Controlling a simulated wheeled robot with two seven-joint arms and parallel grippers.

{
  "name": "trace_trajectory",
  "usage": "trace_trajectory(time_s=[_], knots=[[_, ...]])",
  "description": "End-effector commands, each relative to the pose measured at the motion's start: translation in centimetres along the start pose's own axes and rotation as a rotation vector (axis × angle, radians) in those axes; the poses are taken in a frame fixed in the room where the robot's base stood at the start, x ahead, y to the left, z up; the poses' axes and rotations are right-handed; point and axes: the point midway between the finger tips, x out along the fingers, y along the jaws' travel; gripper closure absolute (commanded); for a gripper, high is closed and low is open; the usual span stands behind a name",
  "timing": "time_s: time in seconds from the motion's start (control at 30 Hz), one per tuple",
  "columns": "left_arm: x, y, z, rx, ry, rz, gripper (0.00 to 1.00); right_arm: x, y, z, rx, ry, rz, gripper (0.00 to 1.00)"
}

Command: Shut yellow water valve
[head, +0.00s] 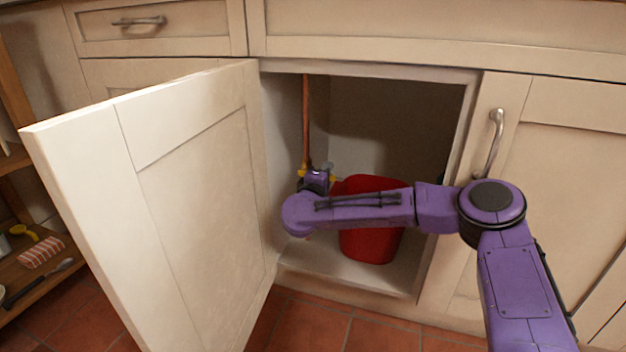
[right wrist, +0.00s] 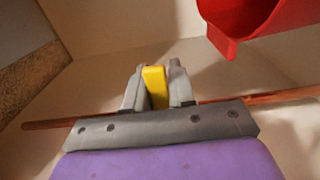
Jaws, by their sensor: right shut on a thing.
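The yellow valve handle (right wrist: 155,86) stands between the two fingers of my right gripper (right wrist: 156,90) in the right wrist view, and the fingers are closed on it. A copper pipe (right wrist: 50,124) runs across behind the gripper in that view. In the head view the copper pipe (head: 305,125) comes down inside the open cabinet, with a small bit of yellow at the valve (head: 302,172). My right gripper (head: 316,175) is at the valve there, and the wrist hides most of it. My left gripper is not in view.
A red bucket (head: 370,246) stands in the cabinet, just right of the gripper and behind my right forearm. The cabinet door (head: 190,190) is open to the left. A closed door with a handle (head: 495,140) is on the right. A wooden shelf (head: 30,275) stands far left.

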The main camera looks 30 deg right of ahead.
Motion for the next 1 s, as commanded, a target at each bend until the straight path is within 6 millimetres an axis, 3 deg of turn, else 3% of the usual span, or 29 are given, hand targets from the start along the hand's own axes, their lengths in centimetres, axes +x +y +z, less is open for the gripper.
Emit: trace_trajectory(time_s=[0.47,0.5,0.57,0.87,1.0], knots=[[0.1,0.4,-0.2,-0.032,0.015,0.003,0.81,0.1,-0.3,0.6,0.018,-0.006,-0.003,1.0],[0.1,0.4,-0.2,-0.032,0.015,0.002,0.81,0.0,-0.3,0.6,0.018,-0.006,-0.004,0.73],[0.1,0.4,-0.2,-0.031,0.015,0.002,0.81,0.1,-0.3,0.6,0.018,-0.006,-0.003,0.55],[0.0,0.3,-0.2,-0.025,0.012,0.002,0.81,-0.1,-0.1,0.6,0.016,-0.007,-0.001,0.55],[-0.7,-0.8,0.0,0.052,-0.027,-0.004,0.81,-2.1,0.3,0.5,0.015,-0.004,-0.002,0.55]])
